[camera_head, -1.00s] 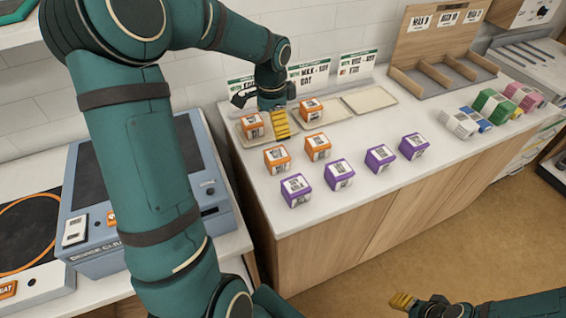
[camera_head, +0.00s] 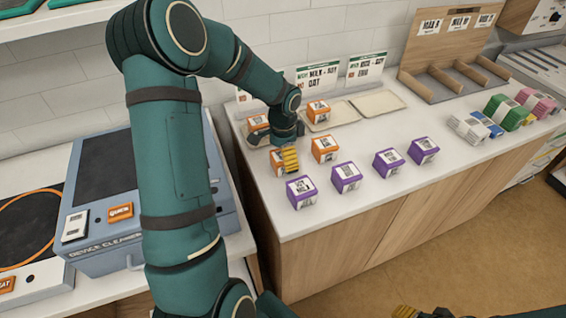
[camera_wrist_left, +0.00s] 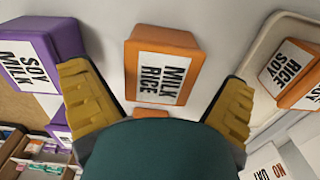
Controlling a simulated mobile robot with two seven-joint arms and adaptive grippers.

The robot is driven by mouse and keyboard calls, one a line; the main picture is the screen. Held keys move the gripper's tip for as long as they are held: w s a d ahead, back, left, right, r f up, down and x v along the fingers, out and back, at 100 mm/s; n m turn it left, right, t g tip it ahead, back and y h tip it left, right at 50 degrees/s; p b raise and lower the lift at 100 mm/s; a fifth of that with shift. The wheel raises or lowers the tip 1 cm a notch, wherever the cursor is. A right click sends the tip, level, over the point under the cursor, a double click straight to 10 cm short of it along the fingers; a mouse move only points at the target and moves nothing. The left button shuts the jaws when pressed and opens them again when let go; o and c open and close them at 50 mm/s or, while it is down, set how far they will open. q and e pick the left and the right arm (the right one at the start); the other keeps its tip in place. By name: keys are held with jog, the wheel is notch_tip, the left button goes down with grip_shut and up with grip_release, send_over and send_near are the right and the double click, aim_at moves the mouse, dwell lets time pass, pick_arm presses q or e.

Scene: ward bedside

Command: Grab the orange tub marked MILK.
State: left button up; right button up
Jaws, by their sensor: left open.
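An orange tub labelled MILK RICE (camera_wrist_left: 165,65) sits upright on the white counter, between and beyond my open fingers in the left wrist view. In the head view this tub (camera_head: 276,160) is partly hidden behind my left gripper (camera_head: 289,160), whose yellow fingers are at its right side. My left gripper (camera_wrist_left: 158,110) holds nothing. A second orange tub (camera_head: 325,149) stands just right of it; its edge (camera_wrist_left: 150,113) shows below in the wrist view. My right gripper (camera_head: 405,312) is barely in at the bottom edge.
An orange RICE SOY tub (camera_wrist_left: 295,70) is on a tray at the back. Purple tubs (camera_head: 301,191), one marked SOY MILK (camera_wrist_left: 35,50), line the front. Another orange tub (camera_head: 317,111) stands on a back tray. Signs (camera_head: 318,78) stand behind. An empty tray (camera_head: 378,103) is farther right.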

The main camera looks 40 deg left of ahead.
pick_arm(q)
notch_tip(320, 180, down, 2)
jog(key=shift+f, duration=0.15)
jog(key=c, duration=1.3)
